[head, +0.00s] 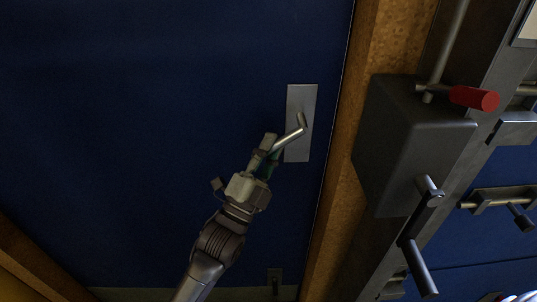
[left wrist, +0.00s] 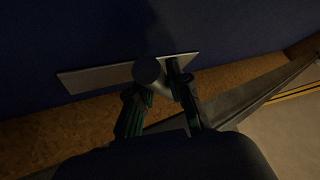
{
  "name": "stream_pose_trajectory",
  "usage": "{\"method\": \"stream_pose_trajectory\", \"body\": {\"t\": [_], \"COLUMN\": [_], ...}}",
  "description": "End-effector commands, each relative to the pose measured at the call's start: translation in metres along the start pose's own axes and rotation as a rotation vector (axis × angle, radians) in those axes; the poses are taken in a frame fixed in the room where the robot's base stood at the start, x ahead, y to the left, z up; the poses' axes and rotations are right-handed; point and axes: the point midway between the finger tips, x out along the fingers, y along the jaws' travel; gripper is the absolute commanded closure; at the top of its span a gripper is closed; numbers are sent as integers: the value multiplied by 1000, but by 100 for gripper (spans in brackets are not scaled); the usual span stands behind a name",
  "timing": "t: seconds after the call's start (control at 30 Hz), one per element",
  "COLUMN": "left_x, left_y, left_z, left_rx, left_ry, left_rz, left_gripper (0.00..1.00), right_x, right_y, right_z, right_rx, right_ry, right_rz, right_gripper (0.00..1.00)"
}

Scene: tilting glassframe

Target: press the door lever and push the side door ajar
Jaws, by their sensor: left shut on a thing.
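The side door (head: 150,120) is a dark blue panel that fills the left and middle of the head view. A metal plate (head: 301,95) is fixed near its right edge and carries the silver door lever (head: 290,137). The lever slants down to the left from its pivot. My left gripper (head: 268,152) is at the lever's free end, shut on it. In the left wrist view, the two fingers (left wrist: 160,92) sit at the lever (left wrist: 147,70) in front of the plate (left wrist: 95,78). The fingers hide part of the lever. My right gripper is in neither view.
A brown frame post (head: 340,180) runs along the door's right edge. Right of it stands a grey box (head: 405,140) with a crank (head: 418,260) and a red-handled lever (head: 473,98) sticking out. A small fitting (head: 275,278) sits low on the door.

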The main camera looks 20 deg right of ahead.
Motion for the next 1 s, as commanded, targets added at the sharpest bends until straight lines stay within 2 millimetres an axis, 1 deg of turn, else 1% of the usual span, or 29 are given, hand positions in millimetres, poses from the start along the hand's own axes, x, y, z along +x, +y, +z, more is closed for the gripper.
{"method": "stream_pose_trajectory", "body": {"t": [0.03,0.13,0.57,0.6,0.67,0.7,0.73,1.0], "left_x": [-2,-1,-1,-1,-1,-1,-1,-1], "left_y": [4,4,4,4,4,4,4,4], "left_z": [1,1,1,1,0,0,0,0], "left_rx": [-10,-19,-23,-23,-23,-23,-23,-23], "left_ry": [-5,-9,-10,-10,-9,-9,-9,-9], "left_rz": [-5,-14,-18,-18,-18,-18,-18,-18], "left_gripper": [100,100,100,75,65,59,55,55], "right_x": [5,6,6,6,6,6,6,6], "right_y": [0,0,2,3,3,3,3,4], "right_z": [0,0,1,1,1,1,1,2], "right_rx": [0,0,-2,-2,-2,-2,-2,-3], "right_ry": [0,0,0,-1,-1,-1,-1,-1], "right_rz": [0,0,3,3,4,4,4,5], "right_gripper": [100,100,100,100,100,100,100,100]}}
